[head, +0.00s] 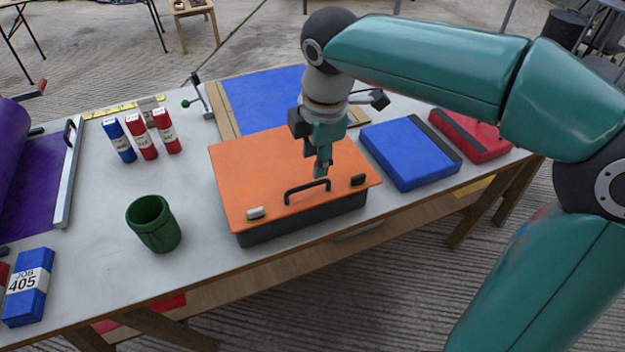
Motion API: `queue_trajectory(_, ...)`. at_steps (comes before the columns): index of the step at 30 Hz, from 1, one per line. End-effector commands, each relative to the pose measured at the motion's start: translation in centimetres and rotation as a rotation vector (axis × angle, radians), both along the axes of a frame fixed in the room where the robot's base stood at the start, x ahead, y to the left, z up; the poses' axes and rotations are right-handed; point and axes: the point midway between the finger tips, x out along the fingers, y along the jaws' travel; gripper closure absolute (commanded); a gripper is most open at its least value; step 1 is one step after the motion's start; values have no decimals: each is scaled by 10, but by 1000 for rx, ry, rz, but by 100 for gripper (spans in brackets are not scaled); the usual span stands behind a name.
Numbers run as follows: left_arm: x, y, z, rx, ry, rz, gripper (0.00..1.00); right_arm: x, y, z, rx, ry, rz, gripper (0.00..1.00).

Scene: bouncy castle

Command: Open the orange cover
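The orange cover (260,165) lies flat and closed on a dark box (300,220) in the middle of the table. A black handle (307,187) stands near its front edge. A pale latch (256,213) sits at the front left and a dark latch (358,180) at the front right. My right gripper (321,172) points down over the cover, just behind the handle. It looks close to the handle, but I cannot tell if they touch. The finger gap is not clear from this angle. My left gripper is out of view.
A blue case (410,154) and a red case (470,134) lie to the right. A small clamp-like tool (198,97) stands behind. The table's front edge is close.

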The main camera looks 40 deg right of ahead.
Motion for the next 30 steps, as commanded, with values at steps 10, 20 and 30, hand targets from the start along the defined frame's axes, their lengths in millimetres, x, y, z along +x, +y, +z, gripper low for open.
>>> queue_trajectory(10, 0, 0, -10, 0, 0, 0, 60, 11, -4, -60, 1, 3, -3, 64)
queue_trajectory(20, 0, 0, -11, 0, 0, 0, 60, 13, -4, -71, 0, 0, -2, 64)
queue_trajectory(30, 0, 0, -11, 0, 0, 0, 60, 13, -5, -71, 1, 0, -3, 97)
